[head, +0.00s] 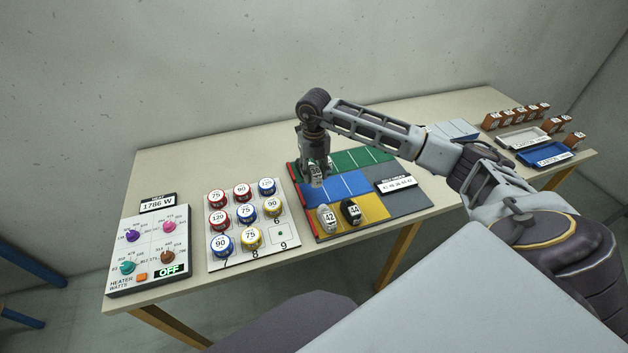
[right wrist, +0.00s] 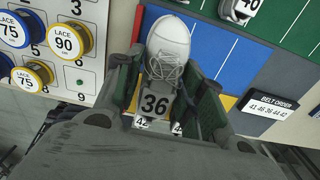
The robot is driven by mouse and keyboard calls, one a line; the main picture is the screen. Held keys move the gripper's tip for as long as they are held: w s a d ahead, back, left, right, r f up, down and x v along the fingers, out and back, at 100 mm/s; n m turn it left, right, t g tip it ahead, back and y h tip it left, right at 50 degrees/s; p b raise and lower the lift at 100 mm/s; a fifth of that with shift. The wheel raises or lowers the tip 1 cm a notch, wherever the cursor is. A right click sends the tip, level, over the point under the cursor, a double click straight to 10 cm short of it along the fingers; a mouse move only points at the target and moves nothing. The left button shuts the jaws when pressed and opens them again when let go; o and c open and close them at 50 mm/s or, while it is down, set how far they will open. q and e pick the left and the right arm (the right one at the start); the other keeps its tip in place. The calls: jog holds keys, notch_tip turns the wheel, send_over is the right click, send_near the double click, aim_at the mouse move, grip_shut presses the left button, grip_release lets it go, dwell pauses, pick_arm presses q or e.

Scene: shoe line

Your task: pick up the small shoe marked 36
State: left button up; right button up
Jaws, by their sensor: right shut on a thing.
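The small white shoe marked 36 (right wrist: 167,66) sits between the two fingers of my right gripper (right wrist: 160,85), laces and black number tag facing the wrist camera. The right gripper is shut on it, a finger at each side. In the head view my right gripper (head: 316,172) points down over the left part of the coloured mat (head: 408,201), and the light shoe shows only partly below it. I cannot tell whether the shoe touches the mat. My left gripper is not in view.
Shoes marked 42 (head: 328,219) and 44 (head: 351,212) stand on the yellow strip close by. Another pale shoe (right wrist: 239,9) is at the wrist view's top. A lace-spool board (head: 283,259) and heater panel (head: 120,284) lie left. A belt order sign (head: 396,184) is right.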

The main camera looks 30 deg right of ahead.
jog(key=shift+r, duration=0.85)
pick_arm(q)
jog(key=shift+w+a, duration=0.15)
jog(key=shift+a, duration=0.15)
